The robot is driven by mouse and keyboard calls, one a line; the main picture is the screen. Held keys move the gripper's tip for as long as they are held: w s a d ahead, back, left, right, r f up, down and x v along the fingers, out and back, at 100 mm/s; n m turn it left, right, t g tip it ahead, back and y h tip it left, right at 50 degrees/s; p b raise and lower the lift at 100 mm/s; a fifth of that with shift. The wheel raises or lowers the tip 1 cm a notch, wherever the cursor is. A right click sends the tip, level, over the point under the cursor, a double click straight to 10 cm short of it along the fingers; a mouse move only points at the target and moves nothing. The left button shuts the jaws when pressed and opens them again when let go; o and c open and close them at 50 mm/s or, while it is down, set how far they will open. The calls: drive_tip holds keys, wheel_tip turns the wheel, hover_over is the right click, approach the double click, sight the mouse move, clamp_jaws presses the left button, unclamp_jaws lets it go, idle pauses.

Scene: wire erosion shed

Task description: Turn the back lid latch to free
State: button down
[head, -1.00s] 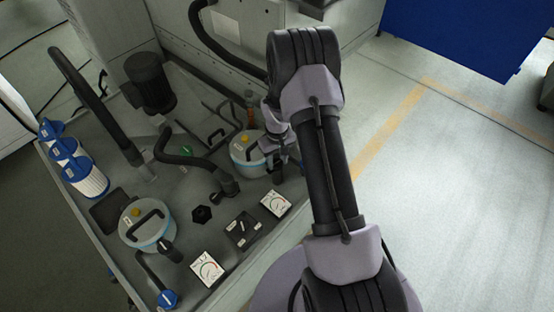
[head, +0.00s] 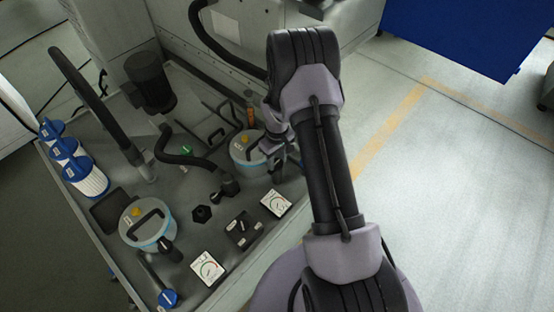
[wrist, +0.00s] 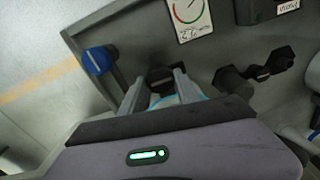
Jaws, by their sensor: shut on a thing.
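The back canister (head: 243,154) has a grey lid with a black handle and a yellow cap. It stands at the back right of the grey tank top. My gripper (head: 279,155) is low at its right side, partly hidden by my arm. In the wrist view my gripper (wrist: 158,86) has its fingers on either side of a black latch (wrist: 160,76), shut on it. A little of the canister's pale blue body shows below the latch. The latch is hidden in the head view, and its exact angle is hard to read.
A blue-knobbed lever (wrist: 98,60) stands close to my left finger in the wrist view. A gauge (head: 276,203), a black switch block (head: 243,228) and a curved black hose (head: 185,157) are nearby. The front canister (head: 147,228) stands at the front left. Open floor lies right.

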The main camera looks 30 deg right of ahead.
drive_tip(key=c, duration=0.9)
unclamp_jaws()
wheel_tip(320, 180, up, 18)
drive_tip(key=p, duration=0.5)
drive_tip(key=shift+f, duration=0.25)
wheel_tip(320, 180, up, 6)
drive_tip(key=m+t+b, duration=0.1)
hover_over(277, 162)
drive_tip(key=a, duration=0.3)
drive_tip(key=s+a+r+m+t+b, duration=0.2)
drive_tip(key=s+a+r+b, duration=0.1)
drive_tip(key=s+a+r, duration=0.6)
drive_tip(key=s+a+r+m+t+y+b, duration=0.1)
drive_tip(key=s+a+r+m, duration=0.1)
drive_tip(key=s, duration=0.5)
drive_tip(key=s+a+r+m+t+y+b, duration=0.1)
drive_tip(key=s+a+r, duration=0.1)
drive_tip(key=s, duration=0.5)
drive_tip(key=shift+s+a+m+t+b, duration=0.35)
drive_tip(key=shift+s+a+m+t, duration=0.05)
drive_tip(key=shift+a, duration=0.45)
